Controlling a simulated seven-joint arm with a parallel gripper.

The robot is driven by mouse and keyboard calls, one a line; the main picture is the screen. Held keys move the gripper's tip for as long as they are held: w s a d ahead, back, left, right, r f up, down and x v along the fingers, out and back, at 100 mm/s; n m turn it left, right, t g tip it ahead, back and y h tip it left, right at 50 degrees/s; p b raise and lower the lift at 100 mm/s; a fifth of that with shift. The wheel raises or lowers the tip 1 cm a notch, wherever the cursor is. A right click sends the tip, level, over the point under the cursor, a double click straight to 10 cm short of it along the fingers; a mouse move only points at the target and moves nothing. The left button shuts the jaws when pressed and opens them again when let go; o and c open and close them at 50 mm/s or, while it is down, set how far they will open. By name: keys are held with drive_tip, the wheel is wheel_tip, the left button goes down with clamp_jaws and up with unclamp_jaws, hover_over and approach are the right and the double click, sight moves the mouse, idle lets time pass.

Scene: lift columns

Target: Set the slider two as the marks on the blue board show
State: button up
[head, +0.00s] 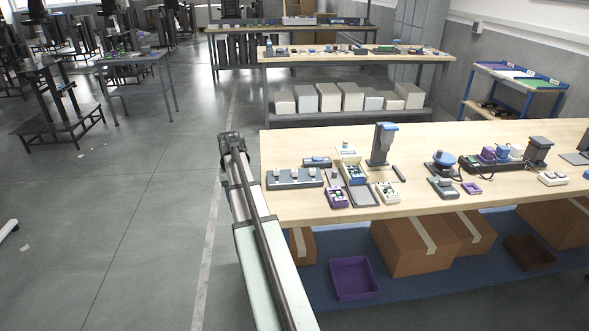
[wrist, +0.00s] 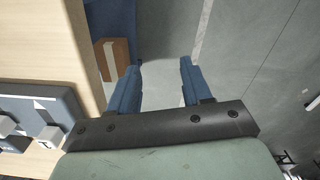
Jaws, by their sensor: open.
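My gripper (wrist: 160,63) is open and empty in the wrist view. Its two blue fingers point out over the floor beside the table's edge. A grey slider box (head: 294,178) with several pale knobs lies at the left end of the near table. Part of what looks like the same box (wrist: 55,103) shows at the left of the wrist view, apart from the fingers, with pale knobs and a white mark. A blue panel (head: 355,174) stands right of the box in the head view. Its marks are too small to read, and I cannot tell if it is the blue board.
The near table (head: 300,214) also holds a purple-edged device (head: 338,197), a grey tray (head: 364,196), a tall dark stand (head: 379,146) and several small devices further right. Cartons (head: 415,247) and a purple bin (head: 353,279) are below. Open floor lies left of the table.

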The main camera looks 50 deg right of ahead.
drive_tip(key=shift+m, duration=0.9)
drive_tip(key=s+d+r, duration=0.1)
drive_tip(key=d+r, duration=0.2)
drive_tip(key=d, duration=0.1)
drive_tip(key=s+d+r, duration=0.1)
drive_tip(key=d+r, duration=0.2)
drive_tip(key=d, duration=0.1)
drive_tip(key=s+d+r, duration=0.2)
drive_tip(key=d+r, duration=0.2)
drive_tip(key=shift+d, duration=0.15)
wheel_tip(320, 180, up, 8)
drive_tip(key=m, duration=0.1)
hover_over(294, 170)
wheel_tip(294, 170, down, 14)
drive_tip(key=shift+s, duration=0.1)
clamp_jaws()
